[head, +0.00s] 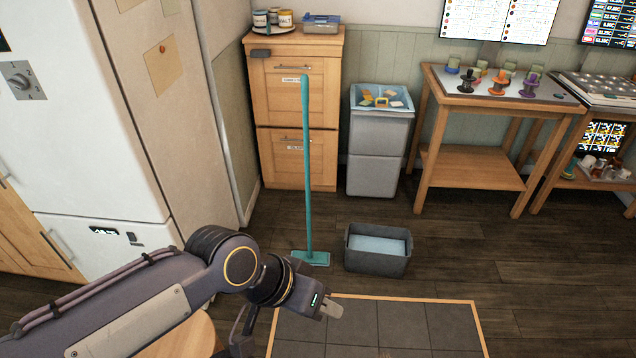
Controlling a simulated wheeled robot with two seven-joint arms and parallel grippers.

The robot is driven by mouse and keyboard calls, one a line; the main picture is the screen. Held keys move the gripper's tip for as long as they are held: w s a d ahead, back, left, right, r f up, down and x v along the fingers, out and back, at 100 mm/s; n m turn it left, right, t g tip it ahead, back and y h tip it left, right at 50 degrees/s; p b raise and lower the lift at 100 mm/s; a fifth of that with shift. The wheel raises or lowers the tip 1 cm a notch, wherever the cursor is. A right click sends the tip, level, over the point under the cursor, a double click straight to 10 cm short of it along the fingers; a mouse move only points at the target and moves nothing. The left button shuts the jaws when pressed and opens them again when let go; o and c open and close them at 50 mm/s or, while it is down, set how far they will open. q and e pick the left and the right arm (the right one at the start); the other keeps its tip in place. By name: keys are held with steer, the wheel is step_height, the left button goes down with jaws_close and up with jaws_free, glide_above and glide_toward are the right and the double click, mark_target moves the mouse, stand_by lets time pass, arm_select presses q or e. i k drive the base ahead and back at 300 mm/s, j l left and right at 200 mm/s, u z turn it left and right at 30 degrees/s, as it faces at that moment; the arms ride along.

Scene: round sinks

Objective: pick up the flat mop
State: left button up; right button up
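The flat mop (307,180) stands upright on the dark wood floor, with a long teal handle and a flat teal head at its foot. Its handle shows in front of the wooden drawer cabinet. My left gripper (330,308) reaches in from the lower left, in front of and below the mop head in the picture, apart from the mop. Its fingers are small and seen from the side, so I cannot tell whether they are open or shut. My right gripper is not in view.
A grey tub (378,250) with pale blue contents stands just right of the mop head. Behind are the wooden cabinet (272,105), a grey bin (377,150) and a wooden table (470,168). A white fridge-like unit (95,130) stands left. Floor at right is open.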

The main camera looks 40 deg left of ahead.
mark_target(315, 258)
steer(key=i+j+u, duration=0.15)
steer(key=i+u, duration=0.25)
steer(key=i+j+u, duration=0.1)
steer(key=u, duration=0.25)
steer(key=i+u, duration=0.4)
steer(key=i+l+u, duration=0.1)
steer(key=i+u, duration=0.15)
steer(key=u, duration=0.15)
steer(key=i+j, duration=0.2)
steer(key=i, duration=0.15)
steer(key=i+j, duration=0.2)
steer(key=i, duration=0.15)
steer(key=i+j+u, duration=0.1)
steer(key=i, duration=0.25)
steer(key=j, duration=0.05)
